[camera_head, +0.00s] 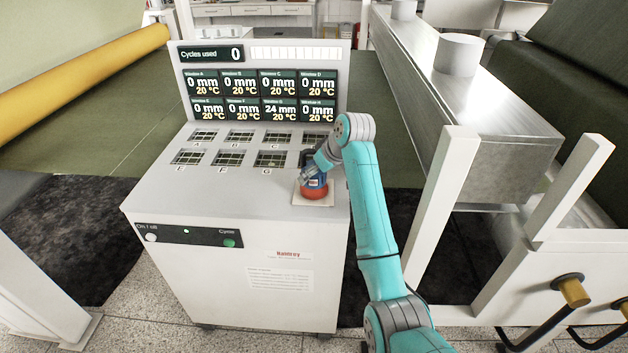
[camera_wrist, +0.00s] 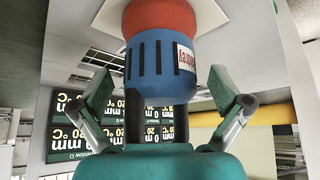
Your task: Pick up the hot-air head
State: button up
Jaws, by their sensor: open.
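The hot-air head (camera_head: 315,187) is a blue body with a red-orange end. It stands on a pale square pad (camera_head: 326,200) at the right front of the white cabinet top. In the wrist view the hot-air head (camera_wrist: 150,65) appears upside down, with dark slots and a white label. My gripper (camera_head: 309,172) is at the head in the head view, partly covering it. In the wrist view my gripper (camera_wrist: 170,90) has its two fingers apart, one on each side of the blue body, with visible gaps. Any contact deeper in is hidden.
The white cabinet (camera_head: 240,265) has lettered windows on top and a display panel (camera_head: 258,95) behind. A metal beam (camera_head: 470,110) and a white post (camera_head: 440,200) stand close to the right of my arm. A yellow roller (camera_head: 80,85) lies at the left.

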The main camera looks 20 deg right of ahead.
jog(key=shift+f, duration=0.1)
jog(key=c, duration=1.7)
jog(key=shift+w, duration=0.1)
jog(key=shift+c, duration=0.8)
